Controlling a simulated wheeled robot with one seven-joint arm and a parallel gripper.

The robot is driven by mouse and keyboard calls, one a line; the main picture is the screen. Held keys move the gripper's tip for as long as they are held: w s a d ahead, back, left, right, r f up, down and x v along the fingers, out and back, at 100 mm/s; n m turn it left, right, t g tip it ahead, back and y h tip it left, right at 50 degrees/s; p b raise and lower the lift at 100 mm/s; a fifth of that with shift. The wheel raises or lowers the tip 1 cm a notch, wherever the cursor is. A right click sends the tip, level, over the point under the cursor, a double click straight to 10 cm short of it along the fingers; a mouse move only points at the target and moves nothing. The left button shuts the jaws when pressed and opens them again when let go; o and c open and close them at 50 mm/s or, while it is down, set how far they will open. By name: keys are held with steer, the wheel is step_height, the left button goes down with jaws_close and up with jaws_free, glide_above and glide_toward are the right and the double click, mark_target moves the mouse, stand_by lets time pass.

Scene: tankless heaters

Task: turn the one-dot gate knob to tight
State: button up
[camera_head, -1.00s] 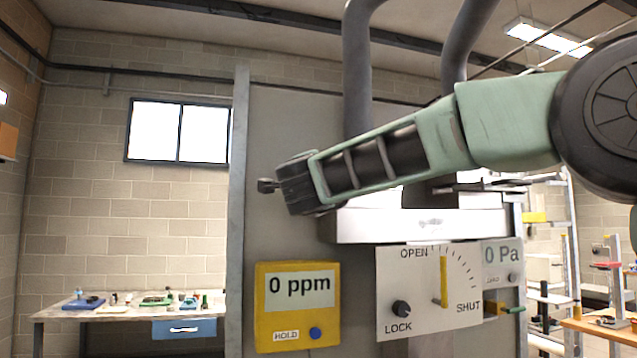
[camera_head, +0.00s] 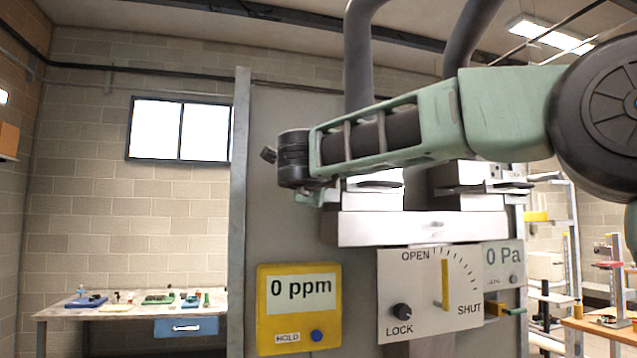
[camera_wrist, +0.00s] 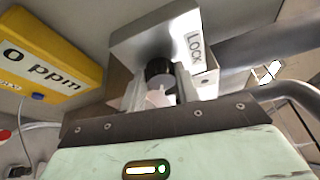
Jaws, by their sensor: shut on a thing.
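In the wrist view a dark round knob (camera_wrist: 160,71) stands out from a pale metal box (camera_wrist: 147,40) marked LOCK. My gripper (camera_wrist: 161,82) is shut on this knob, with one finger on each side. A small pale part shows between the fingers. A small dark dot (camera_wrist: 206,81) shows on the box's side, by the LOCK word. I cannot tell the knob's turn angle. In the head view my wrist (camera_head: 293,160) is in front of the grey panel, and my fingers and the held knob cannot be made out. Two white boxes (camera_head: 372,198) (camera_head: 480,201) show behind and below my arm.
A yellow meter (camera_head: 262,300) reads 0 ppm; it also shows in the wrist view (camera_wrist: 45,65). Right of it a white plate (camera_head: 425,325) has a LOCK knob and a yellow OPEN-SHUT lever. Pipes (camera_head: 358,70) rise behind my arm. A workbench (camera_head: 100,310) stands far left.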

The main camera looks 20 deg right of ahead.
steer(key=shift+d, duration=0.1)
steer(key=o, duration=1)
steer(key=shift+c, duration=0.2)
steer(key=b+v, duration=0.5)
steer(key=v, duration=1.2)
steer(key=shift+s+b, duration=0.15)
steer(key=shift+b, duration=0.25)
steer(key=shift+f, duration=0.1)
